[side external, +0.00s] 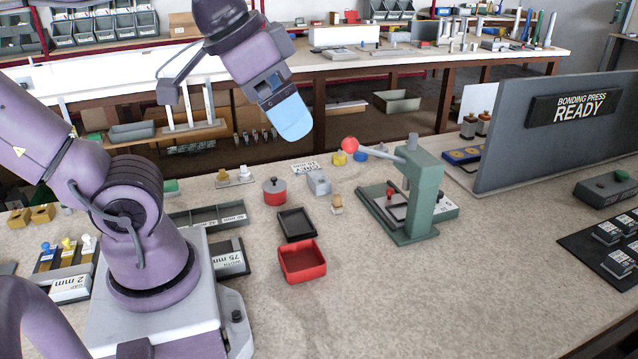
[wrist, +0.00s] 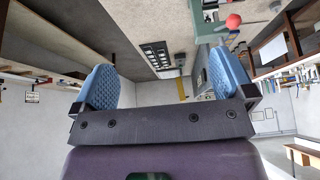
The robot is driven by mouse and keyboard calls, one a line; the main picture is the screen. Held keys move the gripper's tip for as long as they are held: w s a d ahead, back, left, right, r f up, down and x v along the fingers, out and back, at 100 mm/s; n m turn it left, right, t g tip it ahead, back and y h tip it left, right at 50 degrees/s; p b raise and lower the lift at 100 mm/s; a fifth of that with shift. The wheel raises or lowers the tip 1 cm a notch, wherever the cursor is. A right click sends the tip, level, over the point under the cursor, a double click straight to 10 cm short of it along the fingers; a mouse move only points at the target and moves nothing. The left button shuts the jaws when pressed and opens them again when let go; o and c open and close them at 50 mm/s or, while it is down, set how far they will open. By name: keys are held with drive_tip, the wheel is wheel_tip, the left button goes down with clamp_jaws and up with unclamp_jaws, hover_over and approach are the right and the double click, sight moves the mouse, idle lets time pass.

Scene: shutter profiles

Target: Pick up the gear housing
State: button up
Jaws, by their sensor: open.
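My gripper (side external: 293,118) hangs above the far part of the bench in the side external view, well clear of everything. In the wrist view the two blue ridged fingers of my gripper (wrist: 166,80) stand wide apart with nothing between them. I cannot tell for sure which part is the gear housing. A small grey block-shaped part (side external: 318,183) stands on the bench below and right of my gripper. A red round part with a dark knob (side external: 275,191) stands to its left.
A green lever press (side external: 422,190) with a red ball handle stands right of the small parts. A black tray (side external: 296,225) and a red bin (side external: 302,262) lie in front. A grey panel (side external: 560,130) stands at right. The front middle of the bench is clear.

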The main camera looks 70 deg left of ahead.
drive_tip(key=w+a+f+m+y, duration=0.2)
drive_tip(key=w+a+f+m, duration=0.15)
drive_tip(key=a, duration=0.35)
drive_tip(key=w+a+f+m+y, duration=0.2)
drive_tip(key=w+a+f+m, duration=0.15)
drive_tip(key=a, duration=0.45)
drive_tip(key=w+a+f+m+y, duration=0.1)
drive_tip(key=w+a+f+m, duration=0.2)
drive_tip(key=a, duration=0.4)
drive_tip(key=a+r+m+t+y, duration=0.1)
drive_tip(key=a+r+m+y, duration=0.2)
drive_tip(key=a+m, duration=0.35)
wheel_tip(320, 180, up, 9)
drive_tip(key=m+t+y, duration=0.1)
drive_tip(key=m+t, duration=0.2)
drive_tip(key=m, duration=0.7)
approach(321, 179)
drive_tip(key=shift+w+a+f+m+y, duration=0.3)
drive_tip(key=shift+w+a+f, duration=0.1)
drive_tip(key=shift+w+a, duration=0.35)
drive_tip(key=shift+f+x, duration=0.1)
drive_tip(key=shift+x, duration=1.3)
drive_tip(key=shift+f+x, duration=0.15)
drive_tip(key=shift+x, duration=1.25)
drive_tip(key=shift+d, duration=0.15)
